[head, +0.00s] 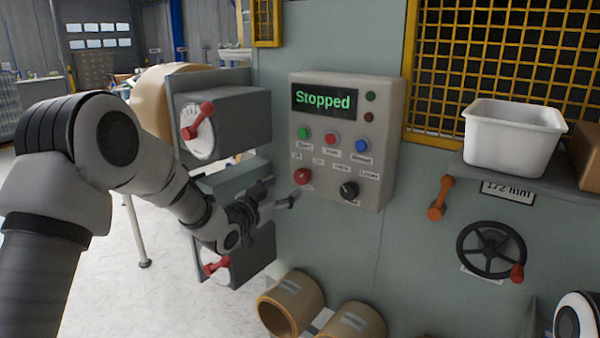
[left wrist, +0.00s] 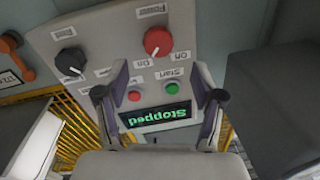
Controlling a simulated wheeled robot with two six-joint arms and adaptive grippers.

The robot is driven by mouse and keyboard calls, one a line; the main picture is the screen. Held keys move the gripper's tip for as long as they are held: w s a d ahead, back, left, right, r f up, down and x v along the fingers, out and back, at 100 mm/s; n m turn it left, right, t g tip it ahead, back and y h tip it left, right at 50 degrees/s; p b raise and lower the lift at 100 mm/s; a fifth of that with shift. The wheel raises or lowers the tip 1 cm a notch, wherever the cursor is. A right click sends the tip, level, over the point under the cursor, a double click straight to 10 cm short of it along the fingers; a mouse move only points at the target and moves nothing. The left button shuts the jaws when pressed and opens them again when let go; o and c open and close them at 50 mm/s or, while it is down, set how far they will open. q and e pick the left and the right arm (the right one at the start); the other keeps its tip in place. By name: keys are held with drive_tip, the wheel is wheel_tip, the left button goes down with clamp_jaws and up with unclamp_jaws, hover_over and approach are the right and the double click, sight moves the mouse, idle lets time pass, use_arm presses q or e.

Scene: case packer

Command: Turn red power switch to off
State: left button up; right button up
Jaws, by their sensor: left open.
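The red power switch (head: 303,176) is a round knob at the lower left of the grey control panel (head: 380,95). In the left wrist view, which shows the panel upside down, the red knob (left wrist: 158,41) has a Power label and small On and Off labels beside it. My left gripper (head: 282,192) is open and empty, in front of the panel and just below left of the knob in the head view. In the left wrist view its fingertips (left wrist: 162,75) are apart, with the knob beyond them, not between them. My right gripper is out of view.
A black knob (head: 349,190) sits right of the switch. Green (head: 304,132), red (head: 331,139) and blue (head: 362,145) buttons are above, under a "Stopped" display (head: 324,100). Grey boxes with red handles (head: 198,120) stand at left. A white bin (head: 512,137) is at right.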

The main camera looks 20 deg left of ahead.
sight(300, 178)
use_arm(q)
drive_tip(key=p+x, duration=0.2)
drive_tip(key=x, duration=0.5)
drive_tip(key=shift+w+d, duration=0.15)
drive_tip(key=shift+w, duration=0.15)
drive_tip(key=shift+s+d+r, duration=0.1)
drive_tip(key=shift+d+r, duration=0.05)
drive_tip(key=shift+d, duration=0.1)
drive_tip(key=shift+a, duration=0.15)
drive_tip(key=c, duration=1.1)
